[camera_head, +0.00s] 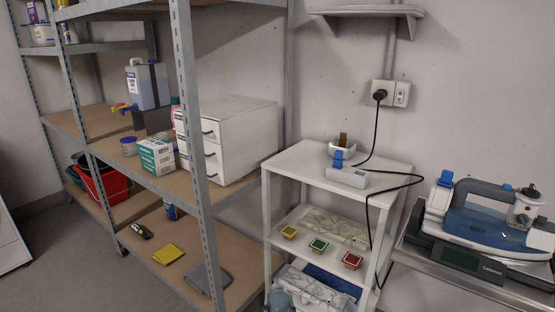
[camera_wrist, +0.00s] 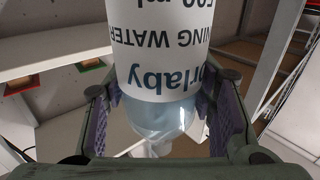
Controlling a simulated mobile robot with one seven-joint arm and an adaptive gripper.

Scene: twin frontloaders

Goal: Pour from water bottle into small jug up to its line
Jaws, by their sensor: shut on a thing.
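The water bottle (camera_wrist: 157,80) is large in the wrist view, clear with a white label whose print reads upside down, including "WATER" and "500 ml". My gripper (camera_wrist: 160,115) is shut on it, with one purple-padded finger on each side. The clear part below the label shows bluish, with a see-through, faceted shape beneath that I cannot make out. The bottle's mouth is not clearly visible. I cannot pick out the small jug or its line in either view. I cannot make out my gripper or the bottle in the head view.
A white stand (camera_head: 300,165) holds a small device with a blue part (camera_head: 345,175) and a cable. Metal shelving (camera_head: 190,130) stands left, with a drawer unit (camera_head: 235,130). A blue-grey machine (camera_head: 485,220) sits right. Coloured small trays (camera_head: 319,245) lie on the stand's middle shelf.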

